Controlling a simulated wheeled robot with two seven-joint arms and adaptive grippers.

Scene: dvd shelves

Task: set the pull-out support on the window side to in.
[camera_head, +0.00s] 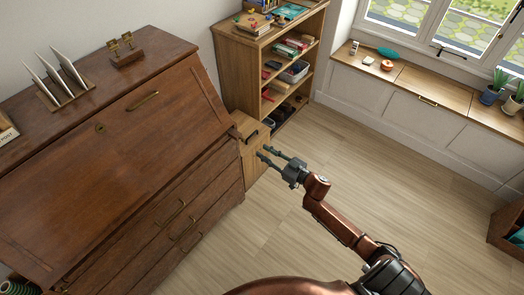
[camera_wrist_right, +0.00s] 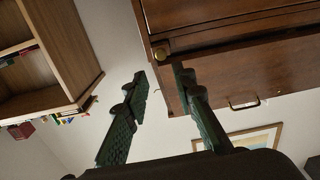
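The dark brown fall-front desk (camera_head: 110,130) fills the left of the head view, its sloping front closed. A small dark wooden piece, apparently the window-side pull-out support (camera_head: 236,132), shows at the desk's right edge. My left gripper is out of view.
A light wooden cabinet (camera_head: 254,160) with a dark handle stands close beside the desk's right side. Behind it is an open bookshelf (camera_head: 240,75). A window bench (camera_head: 440,92) runs along the right wall. The wooden floor (camera_head: 400,170) between is clear.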

